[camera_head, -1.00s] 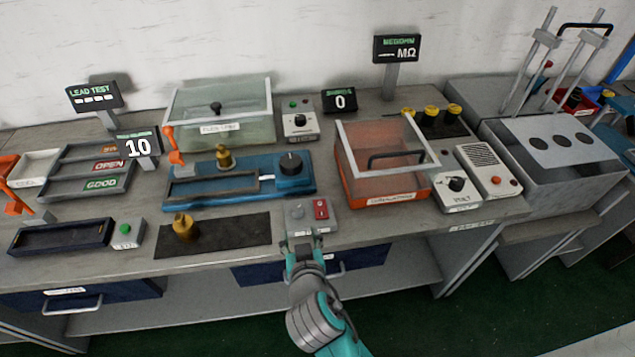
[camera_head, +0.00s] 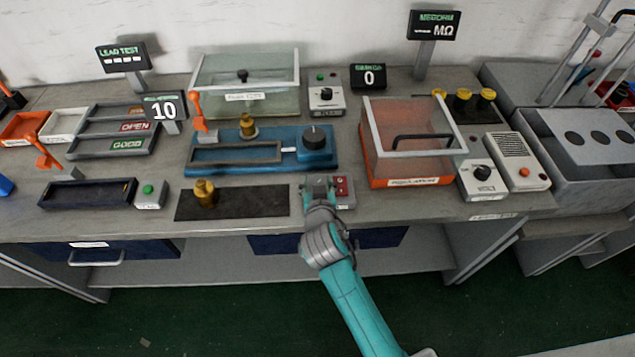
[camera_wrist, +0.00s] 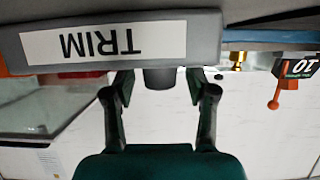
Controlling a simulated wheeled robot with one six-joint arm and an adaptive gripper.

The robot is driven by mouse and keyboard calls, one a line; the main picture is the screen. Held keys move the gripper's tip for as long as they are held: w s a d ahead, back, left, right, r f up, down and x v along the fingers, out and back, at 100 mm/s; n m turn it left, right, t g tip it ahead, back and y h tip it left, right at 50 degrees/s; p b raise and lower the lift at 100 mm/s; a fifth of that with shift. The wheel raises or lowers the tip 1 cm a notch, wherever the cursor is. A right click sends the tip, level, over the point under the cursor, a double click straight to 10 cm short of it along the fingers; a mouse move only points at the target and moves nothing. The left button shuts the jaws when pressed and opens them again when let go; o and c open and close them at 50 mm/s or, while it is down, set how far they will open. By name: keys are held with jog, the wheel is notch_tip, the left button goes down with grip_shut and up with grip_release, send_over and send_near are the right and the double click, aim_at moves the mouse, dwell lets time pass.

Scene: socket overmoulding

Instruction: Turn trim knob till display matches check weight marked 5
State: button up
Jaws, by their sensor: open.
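A small grey box (camera_head: 346,202) with a red switch sits at the bench's front edge. In the wrist view its front (camera_wrist: 205,40) carries an upside-down TRIM label, with a dark grey knob (camera_wrist: 158,78) beside it. My gripper (camera_wrist: 158,82) is open, one finger on each side of the knob with gaps visible. In the head view my gripper (camera_head: 318,185) covers the knob. A brass weight (camera_head: 248,127) stands on the blue device (camera_head: 262,166); another (camera_head: 205,193) stands on a black mat (camera_head: 265,203). Their markings are unreadable. A display (camera_head: 163,112) reads 10.
An orange clear-lidded box (camera_head: 407,183) stands right of the grey box. Another display (camera_head: 368,77) reads 0. A dark tray (camera_head: 87,206) and a green-button box (camera_head: 150,195) are at the left.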

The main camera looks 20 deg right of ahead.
jog(key=shift+c, duration=0.3)
grip_shut()
jog(key=shift+d+y, duration=0.1)
jog(key=shift+y, duration=0.2)
jog(key=shift+f+n+t+y, duration=0.1)
jog(key=shift+n+t+y, duration=0.2)
jog(key=shift+n+y, duration=1.05)
jog(key=shift+o, duration=0.3)
grip_release()
